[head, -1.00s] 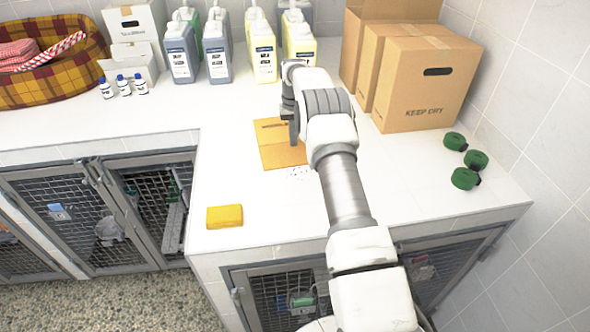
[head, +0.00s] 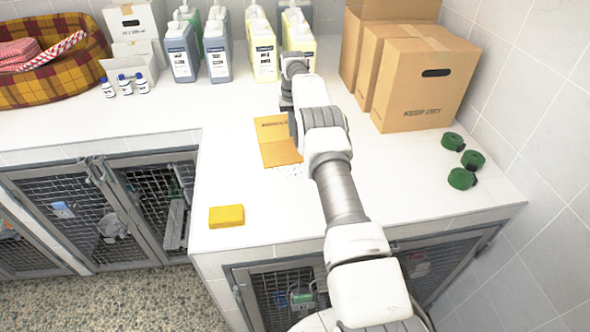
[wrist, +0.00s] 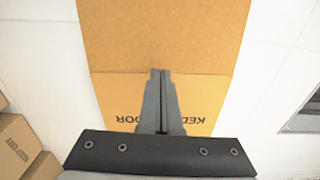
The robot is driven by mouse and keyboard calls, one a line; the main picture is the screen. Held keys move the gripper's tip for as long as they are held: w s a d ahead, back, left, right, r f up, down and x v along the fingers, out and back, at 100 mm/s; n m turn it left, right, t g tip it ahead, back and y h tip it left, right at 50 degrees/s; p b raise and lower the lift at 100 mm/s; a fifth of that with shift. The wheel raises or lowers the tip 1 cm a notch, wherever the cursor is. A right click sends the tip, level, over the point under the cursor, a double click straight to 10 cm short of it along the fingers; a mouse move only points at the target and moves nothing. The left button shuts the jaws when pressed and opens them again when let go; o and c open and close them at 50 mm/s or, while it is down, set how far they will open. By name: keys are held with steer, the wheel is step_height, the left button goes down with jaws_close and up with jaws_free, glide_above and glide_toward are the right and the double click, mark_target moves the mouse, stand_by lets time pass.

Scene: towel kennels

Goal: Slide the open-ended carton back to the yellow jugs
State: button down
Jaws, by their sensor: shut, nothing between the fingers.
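An orange-brown card piece (head: 279,151) lies on the white counter, in front of the yellow jugs (head: 263,52) and apart from them.
Grey-blue jugs (head: 182,52) stand left of the yellow ones. Small bottles (head: 125,86), a white box (head: 130,62) and a plaid basket (head: 60,80) are farther left. A yellow sponge (head: 226,216) lies near the front edge; green rolls (head: 462,179) are at right. The front-middle counter is mostly clear.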

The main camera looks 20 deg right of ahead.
step_height(320, 180, up, 4)
steer(key=shift+f+p, duration=0.1)
steer(key=shift+p, duration=1)
steer(key=shift+r, duration=1.15)
steer(key=s+a+r+t+b, duration=0.1)
steer(key=s+a+r, duration=0.1)
steer(key=r, duration=0.6)
steer(key=s+a+r+b, duration=0.2)
steer(key=a+r, duration=0.1)
steer(key=r, duration=0.4)
steer(key=s+a+r+n+t+b, duration=0.15)
steer(key=s+a+r, duration=0.25)
steer(key=s+r, duration=0.7)
steer(key=s+a+f+t+b, duration=0.1)
steer(key=s+a, duration=0.1)
steer(key=s, duration=0.7)
steer(key=s+a+f+t+b, duration=0.1)
steer(key=s+a, duration=0.1)
steer(key=s, duration=0.7)
steer(key=s+f, duration=0.4)
steer(key=s, duration=0.2)
steer(key=s+a+f+t+b, duration=0.1)
steer(key=s+f, duration=0.3)
steer(key=s, duration=0.3)
steer(key=shift+a+n, duration=0.25)
steer(key=shift+n, duration=0.2)
